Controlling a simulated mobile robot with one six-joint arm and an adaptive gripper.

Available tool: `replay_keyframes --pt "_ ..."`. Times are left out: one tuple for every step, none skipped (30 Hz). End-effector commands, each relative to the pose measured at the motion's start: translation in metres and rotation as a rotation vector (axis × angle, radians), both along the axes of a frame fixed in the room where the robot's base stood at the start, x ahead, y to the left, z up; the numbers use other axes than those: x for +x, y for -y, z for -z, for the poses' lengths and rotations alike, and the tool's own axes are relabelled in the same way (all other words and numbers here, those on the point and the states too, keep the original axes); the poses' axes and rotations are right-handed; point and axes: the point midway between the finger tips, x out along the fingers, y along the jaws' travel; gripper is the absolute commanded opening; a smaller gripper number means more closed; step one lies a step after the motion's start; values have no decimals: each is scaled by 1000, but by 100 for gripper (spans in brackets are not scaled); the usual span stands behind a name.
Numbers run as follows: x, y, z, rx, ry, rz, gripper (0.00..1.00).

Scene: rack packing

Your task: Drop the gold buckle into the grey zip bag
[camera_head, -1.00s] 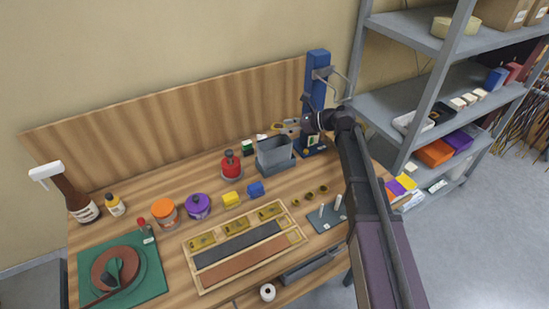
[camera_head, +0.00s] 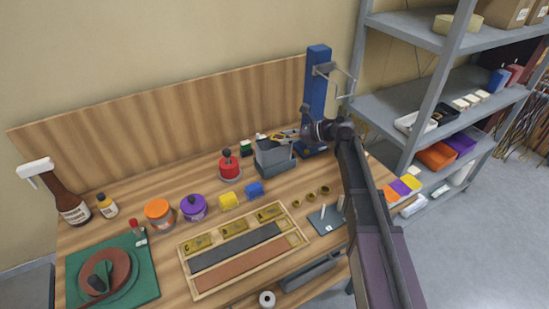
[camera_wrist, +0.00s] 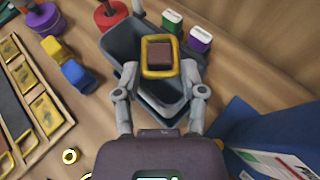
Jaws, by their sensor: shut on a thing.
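The gold buckle is a rectangular gold frame (camera_wrist: 146,58), held between the fingertips of my gripper (camera_wrist: 160,70) in the wrist view. A brown patch shows inside the frame; I cannot tell if it is part of the buckle. The grey zip bag (camera_head: 270,158) stands upright in a dark grey holder on the bench in the head view. My gripper (camera_head: 284,136) is at the bag's top, and the buckle appears above it. In the wrist view the dark grey bag and holder (camera_wrist: 123,45) lie behind the buckle and are partly hidden by it and the fingers.
A blue post stand (camera_head: 317,85) rises right of the bag. A red jar (camera_head: 229,167) stands left of it. Blue (camera_head: 255,189) and yellow blocks (camera_head: 229,201) and a wooden tray (camera_head: 190,276) are in front.

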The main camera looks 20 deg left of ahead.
Motion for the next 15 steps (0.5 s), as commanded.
replay_keyframes --pt "0 0 0 0 0 0 17" --pt "0 0 0 0 0 0 17" --pt "0 0 0 0 0 0 17" --pt "0 0 0 0 0 0 17" --pt "0 0 0 0 0 0 56" --pt "0 0 0 0 0 0 68" --pt "0 0 0 0 0 -1 77" --pt "0 0 0 0 0 -1 86" --pt "0 0 0 0 0 -1 93" --pt "0 -1 0 0 0 -1 93" --pt "0 -1 0 0 0 -1 93" --pt "0 -1 0 0 0 -1 93" --pt "0 -1 0 0 0 -1 93" --pt "0 -1 0 0 0 -1 93" --pt "0 -1 0 0 0 -1 93"
